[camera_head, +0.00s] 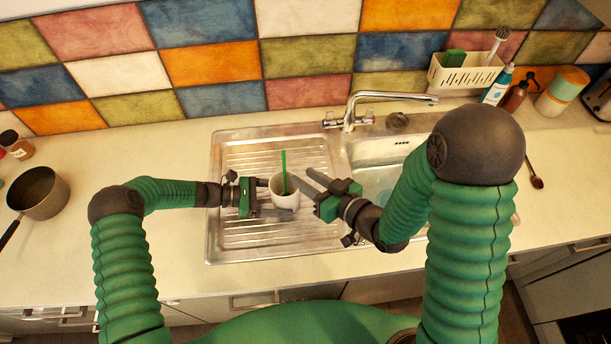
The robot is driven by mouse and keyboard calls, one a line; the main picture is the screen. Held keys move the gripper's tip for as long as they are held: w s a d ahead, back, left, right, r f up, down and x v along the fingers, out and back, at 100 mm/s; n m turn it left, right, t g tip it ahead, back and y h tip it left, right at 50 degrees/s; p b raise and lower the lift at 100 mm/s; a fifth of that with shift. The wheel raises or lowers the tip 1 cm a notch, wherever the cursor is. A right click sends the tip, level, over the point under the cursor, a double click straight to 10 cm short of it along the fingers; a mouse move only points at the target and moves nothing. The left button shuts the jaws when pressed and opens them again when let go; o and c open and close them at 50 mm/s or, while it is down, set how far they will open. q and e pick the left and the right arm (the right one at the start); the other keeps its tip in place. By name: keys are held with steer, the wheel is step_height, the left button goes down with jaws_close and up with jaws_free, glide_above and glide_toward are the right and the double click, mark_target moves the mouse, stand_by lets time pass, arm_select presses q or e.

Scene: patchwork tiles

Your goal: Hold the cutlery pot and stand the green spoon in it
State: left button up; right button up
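The steel drainer (232,240) has free room around the pot. A tap (349,112) stands behind, and the basin is at right. A saucepan (38,193) is at far left. A cream rack (462,75) and bottles (497,86) stand at back right. A dark spoon (534,175) lies at right.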

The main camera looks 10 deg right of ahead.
stand_by(0.3)
arm_select(q)
steer(key=o, duration=1.2)
steer(key=shift+a, duration=0.1)
